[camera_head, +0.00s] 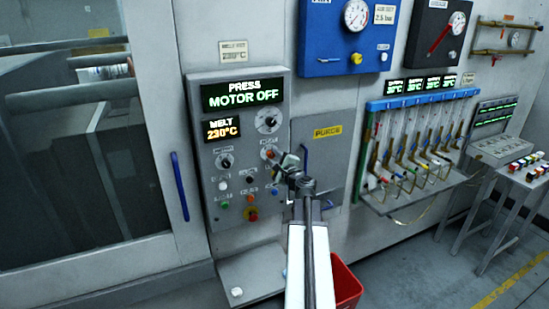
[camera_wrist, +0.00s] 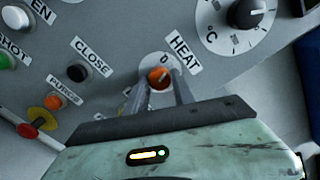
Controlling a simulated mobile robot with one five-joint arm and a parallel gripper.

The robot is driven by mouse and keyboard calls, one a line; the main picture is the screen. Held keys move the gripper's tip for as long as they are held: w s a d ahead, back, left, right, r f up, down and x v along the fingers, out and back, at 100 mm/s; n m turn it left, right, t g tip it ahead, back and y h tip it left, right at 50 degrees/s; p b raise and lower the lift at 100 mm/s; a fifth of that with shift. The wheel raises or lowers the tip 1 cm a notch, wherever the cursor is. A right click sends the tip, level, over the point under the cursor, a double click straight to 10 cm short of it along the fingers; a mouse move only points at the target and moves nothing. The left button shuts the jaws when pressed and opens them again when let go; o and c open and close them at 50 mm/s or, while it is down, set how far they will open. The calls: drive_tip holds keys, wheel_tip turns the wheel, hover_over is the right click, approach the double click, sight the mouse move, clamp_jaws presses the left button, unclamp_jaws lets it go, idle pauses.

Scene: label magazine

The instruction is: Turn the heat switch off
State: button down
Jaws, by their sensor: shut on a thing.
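The heat switch is an orange knob (camera_wrist: 158,77) on a round white plate, beside a tilted HEAT label (camera_wrist: 185,54) in the wrist view. A small mark that looks like 0 is printed at the plate's edge. My gripper (camera_wrist: 159,88) has one finger on each side of the knob and is shut on it. In the head view my gripper (camera_head: 279,161) reaches the right part of the grey control panel (camera_head: 212,170). There the knob is small and partly hidden by the gripper. Which way the knob points is hard to tell.
A black dial (camera_wrist: 246,13) sits close above the heat switch. Close (camera_wrist: 77,71), purge (camera_wrist: 54,101) and red (camera_wrist: 27,130) controls lie to its left. The panel displays read PRESS MOTOR OFF (camera_head: 242,94) and MELT 230°C (camera_head: 222,129). A red bin (camera_head: 346,284) stands below.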

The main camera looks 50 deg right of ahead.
drive_tip(key=shift+n, duration=1.6)
drive_tip(key=c, duration=1.1)
unclamp_jaws()
drive_tip(key=shift+o, duration=0.2)
drive_tip(key=v, duration=0.8)
